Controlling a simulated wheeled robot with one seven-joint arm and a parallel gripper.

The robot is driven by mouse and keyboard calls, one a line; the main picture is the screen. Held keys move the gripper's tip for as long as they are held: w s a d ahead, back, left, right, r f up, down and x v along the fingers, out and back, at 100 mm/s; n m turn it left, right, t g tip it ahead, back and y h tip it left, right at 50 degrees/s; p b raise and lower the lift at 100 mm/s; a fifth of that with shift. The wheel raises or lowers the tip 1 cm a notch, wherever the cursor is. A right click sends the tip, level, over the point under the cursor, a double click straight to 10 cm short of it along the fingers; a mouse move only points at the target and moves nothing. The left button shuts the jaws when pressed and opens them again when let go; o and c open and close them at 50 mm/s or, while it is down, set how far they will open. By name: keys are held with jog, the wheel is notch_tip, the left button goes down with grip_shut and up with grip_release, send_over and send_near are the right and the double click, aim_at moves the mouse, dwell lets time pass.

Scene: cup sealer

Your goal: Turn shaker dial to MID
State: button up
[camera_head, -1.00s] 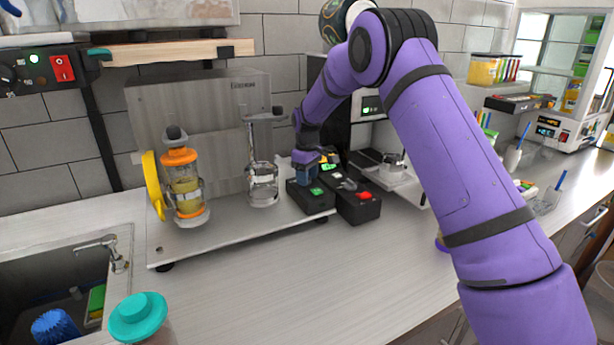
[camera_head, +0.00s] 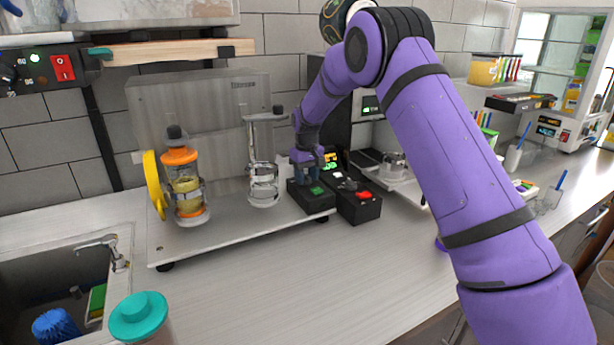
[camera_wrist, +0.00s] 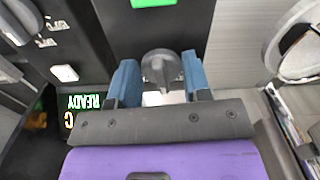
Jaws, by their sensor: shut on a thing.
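The grey shaker dial (camera_wrist: 160,66) shows in the wrist view, on a black control box (camera_head: 312,203) in front of the machine. My gripper (camera_wrist: 160,80) has one blue finger on each side of the dial and is shut on it. In the head view my gripper (camera_head: 307,175) points down at the back of this box and hides the dial. The green button (camera_head: 316,190) on the box is in front of my fingers. I cannot read any dial marks, so I cannot tell which setting it points at.
A second black box (camera_head: 367,212) with a red button (camera_head: 364,196) stands close on the right. A lit READY display (camera_wrist: 84,102) is beside my gripper. The orange-capped shaker jar (camera_head: 188,200) and a clear glass vessel (camera_head: 262,188) stand to the left.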

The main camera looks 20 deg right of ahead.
aim_at(307, 176)
jog(key=shift+m, duration=0.6)
jog(key=o, duration=0.8)
jog(key=shift+o, duration=0.2)
jog(key=shift+r, duration=3.8)
